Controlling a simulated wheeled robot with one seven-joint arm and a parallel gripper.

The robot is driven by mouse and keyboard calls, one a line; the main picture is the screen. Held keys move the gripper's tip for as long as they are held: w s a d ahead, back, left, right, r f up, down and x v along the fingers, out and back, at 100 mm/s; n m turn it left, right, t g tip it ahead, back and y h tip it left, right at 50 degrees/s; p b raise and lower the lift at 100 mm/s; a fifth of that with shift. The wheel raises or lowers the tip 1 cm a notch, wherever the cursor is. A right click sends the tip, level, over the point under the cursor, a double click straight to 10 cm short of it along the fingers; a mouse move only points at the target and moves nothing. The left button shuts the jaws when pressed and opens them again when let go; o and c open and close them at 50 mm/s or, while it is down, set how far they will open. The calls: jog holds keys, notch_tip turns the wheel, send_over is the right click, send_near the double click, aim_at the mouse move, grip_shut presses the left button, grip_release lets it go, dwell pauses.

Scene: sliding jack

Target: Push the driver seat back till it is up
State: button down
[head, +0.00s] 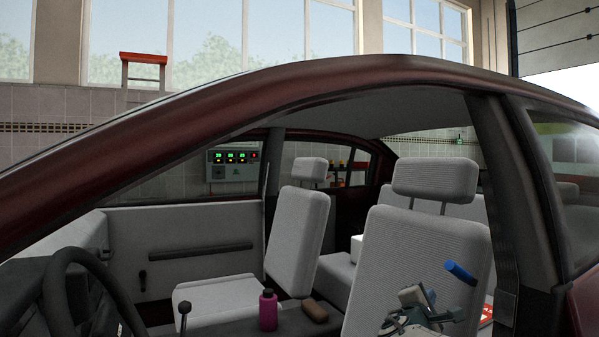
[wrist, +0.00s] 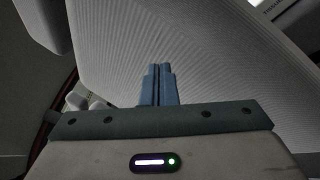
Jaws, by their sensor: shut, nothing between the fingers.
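The driver seat back (head: 394,258) is a light grey, ribbed panel with a headrest (head: 435,179), at the right in the head view. It leans somewhat backward. Parts of my arm cover its lower right part there. In the wrist view the ribbed seat back (wrist: 215,70) fills most of the picture beyond my gripper (wrist: 160,72). The blue fingers are together, empty, and point toward the ribbed surface. I cannot tell whether the tips touch it. The seat's base and any recline lever are hidden.
The steering wheel (head: 84,295) and gear lever (head: 184,312) are at the lower left. A pink bottle (head: 268,310) and a brown object (head: 315,311) stand between the seats. The passenger seat back (head: 298,240) is upright beyond. The car's roof frame and dark pillar (head: 493,160) bound the opening.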

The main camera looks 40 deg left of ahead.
jog(key=s+b, duration=0.4)
jog(key=s, duration=0.5)
jog(key=shift+s, duration=0.2)
dwell(0.4)
